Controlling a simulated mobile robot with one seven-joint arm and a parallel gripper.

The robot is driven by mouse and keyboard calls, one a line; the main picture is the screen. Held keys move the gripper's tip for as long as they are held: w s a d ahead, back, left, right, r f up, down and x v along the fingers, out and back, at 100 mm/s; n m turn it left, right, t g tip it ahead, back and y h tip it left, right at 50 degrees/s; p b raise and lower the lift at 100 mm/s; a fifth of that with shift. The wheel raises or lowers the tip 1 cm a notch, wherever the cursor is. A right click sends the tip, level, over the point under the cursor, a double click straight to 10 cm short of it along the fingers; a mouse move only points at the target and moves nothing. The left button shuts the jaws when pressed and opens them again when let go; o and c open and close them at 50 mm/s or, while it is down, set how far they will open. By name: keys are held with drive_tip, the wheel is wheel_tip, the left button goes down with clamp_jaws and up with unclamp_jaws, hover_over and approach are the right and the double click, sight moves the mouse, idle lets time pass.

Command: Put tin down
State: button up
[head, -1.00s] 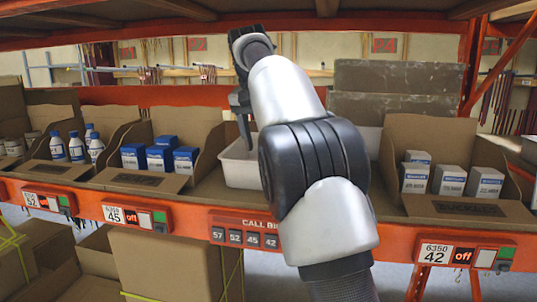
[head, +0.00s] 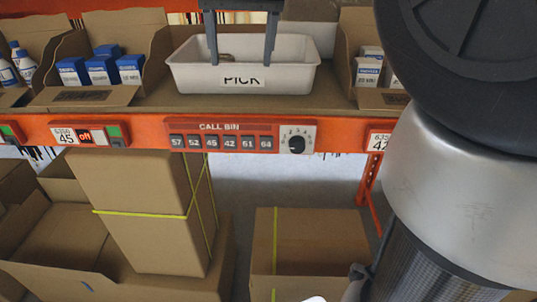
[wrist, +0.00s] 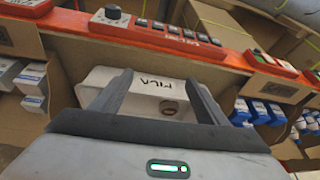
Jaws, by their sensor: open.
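A white bin (head: 190,80) labelled PICK stands on the shelf; it also shows in the wrist view (wrist: 98,80). A small brownish round thing, which looks like the tin (wrist: 168,105), lies inside the bin; only a bit of it shows over the rim in the head view (head: 227,57). My gripper (head: 241,58) is over the bin, fingers pointing down and wide apart. In the wrist view my gripper (wrist: 158,82) is open, with the tin loose in the space between the fingers. I cannot tell what the tin rests on.
Cartons of blue boxes (head: 100,68) and white boxes (head: 368,68) flank the bin. An orange shelf rail (head: 345,135) with a call panel (head: 225,138) runs along the front. Cardboard boxes (head: 140,210) stand below. My arm blocks the right side.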

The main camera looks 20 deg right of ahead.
drive_tip(key=s+a+f+n, duration=0.1)
drive_tip(key=s+f+n, duration=0.2)
drive_tip(key=s+f, duration=1.3)
drive_tip(key=s, duration=0.4)
drive_tip(key=shift+s+a+f+t+y, duration=0.2)
drive_tip(key=shift+a+f+t+y, duration=0.1)
drive_tip(key=shift+f+t, duration=0.1)
drive_tip(key=shift+r, duration=0.1)
